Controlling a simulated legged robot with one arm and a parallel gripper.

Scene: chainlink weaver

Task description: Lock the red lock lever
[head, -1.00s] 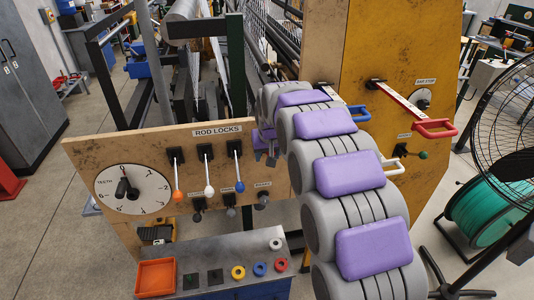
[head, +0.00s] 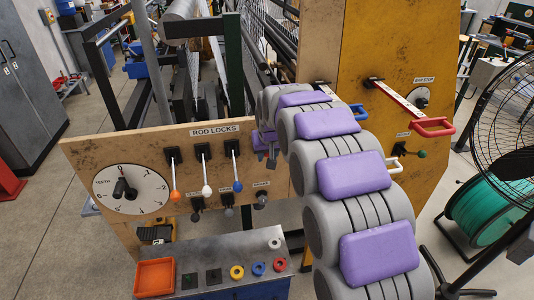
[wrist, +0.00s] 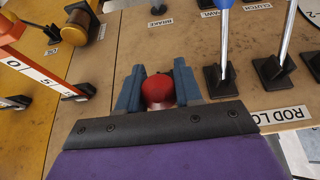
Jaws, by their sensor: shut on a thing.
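A red ball knob (wrist: 158,91), apparently the end of the red lock lever, sits between the blue-grey fingers of my gripper (wrist: 158,92) in the wrist view. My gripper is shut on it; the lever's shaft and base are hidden. In the head view my gripper (head: 267,155) is right of the blue-knobbed lever (head: 237,172), partly covered by my arm, and the red knob does not show. The rod lock board (head: 110,150) also carries an orange-knobbed lever (head: 174,180) and a white-knobbed lever (head: 206,178).
A numbered dial (head: 130,188) is at the board's left. Small dark knobs (head: 228,199) sit below the levers. An orange tray (head: 155,278) stands on the bench below. A red bar-stop handle (head: 433,127) sticks out at right, near a fan (head: 505,130).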

